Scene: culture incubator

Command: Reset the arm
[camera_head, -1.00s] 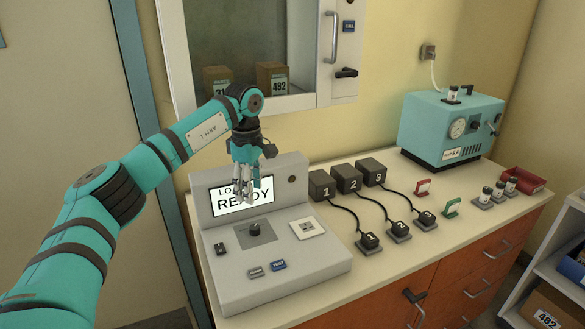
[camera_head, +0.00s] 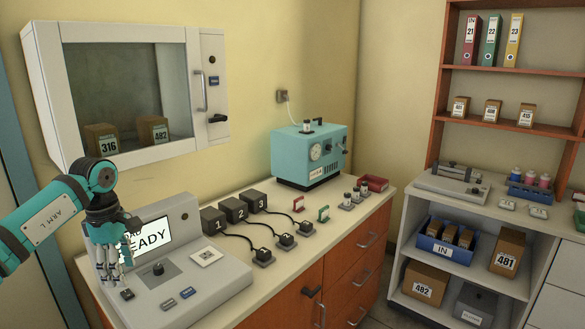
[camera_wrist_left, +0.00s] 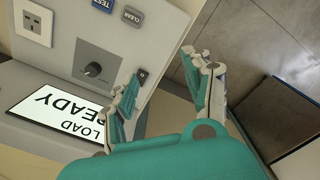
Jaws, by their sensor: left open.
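My left arm comes in from the left in the head view, and my left gripper (camera_head: 112,272) hangs fingers down at the left side of the grey console (camera_head: 215,283). The fingers are open with nothing between them; they also show apart in the left wrist view (camera_wrist_left: 165,95). In the head view the hand covers the left part of the console's screen (camera_head: 153,236), which reads "READY". I cannot tell whether the fingers touch the console. My right gripper is not in view.
Black boxes 1, 2 and 3 (camera_head: 234,209) with cables stand right of the console. A teal machine (camera_head: 309,155) stands farther back on the counter. A glass-fronted wall cabinet (camera_head: 130,85) hangs above. Shelves with binders and boxes (camera_head: 508,250) are at the right; floor shows between.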

